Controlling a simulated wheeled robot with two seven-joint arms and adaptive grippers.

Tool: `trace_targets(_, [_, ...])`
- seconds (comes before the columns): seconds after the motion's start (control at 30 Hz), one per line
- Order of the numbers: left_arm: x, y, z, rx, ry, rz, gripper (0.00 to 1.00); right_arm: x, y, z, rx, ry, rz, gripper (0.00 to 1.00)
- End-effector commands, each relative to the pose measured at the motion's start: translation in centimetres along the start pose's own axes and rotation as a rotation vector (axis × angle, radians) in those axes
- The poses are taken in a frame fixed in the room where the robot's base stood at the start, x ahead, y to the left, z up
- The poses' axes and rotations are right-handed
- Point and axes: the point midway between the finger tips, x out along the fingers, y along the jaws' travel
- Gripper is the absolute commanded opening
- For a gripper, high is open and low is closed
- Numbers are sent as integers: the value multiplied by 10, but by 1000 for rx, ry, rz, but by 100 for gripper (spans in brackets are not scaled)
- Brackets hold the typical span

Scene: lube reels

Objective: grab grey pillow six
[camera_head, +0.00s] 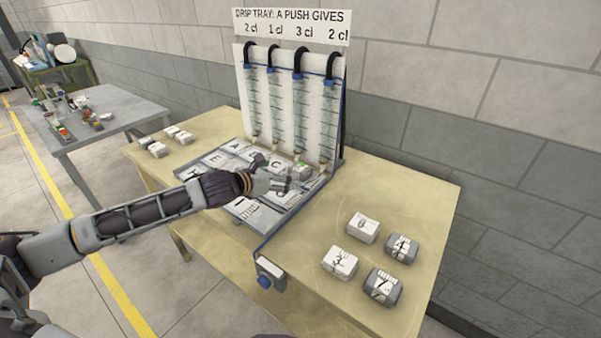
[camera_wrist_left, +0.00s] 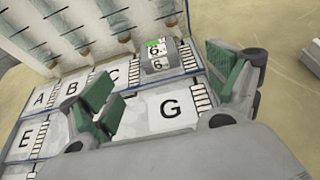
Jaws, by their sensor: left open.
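The grey pillow six (camera_wrist_left: 157,65) sits on the tray at the back right, in the cell beside the one marked C. Its two labels read 6, and a green patch shows on its top. In the head view the pillow (camera_head: 301,172) is small, just beyond the gripper. My left gripper (camera_wrist_left: 168,92) is open and empty, its green-padded fingers spread over the tray near cell G. The pillow lies ahead of the fingers, between them in the picture and not gripped. In the head view my left gripper (camera_head: 284,182) is over the right part of the tray. My right gripper is not in view.
The lettered tray (camera_head: 262,220) stands below a rack of tubes (camera_head: 290,105) at the back. Numbered white and grey pillows, including a grey one (camera_head: 401,248), sit at the table's right. Several blocks (camera_head: 155,149) sit at its left. A small box (camera_head: 270,272) hangs at the front edge.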

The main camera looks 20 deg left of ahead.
Motion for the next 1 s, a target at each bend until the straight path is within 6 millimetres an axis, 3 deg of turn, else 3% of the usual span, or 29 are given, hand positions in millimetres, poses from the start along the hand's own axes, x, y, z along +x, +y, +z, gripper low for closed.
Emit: trace_targets(1.0, [68,0,0,-1,0,-1,89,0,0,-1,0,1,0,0])
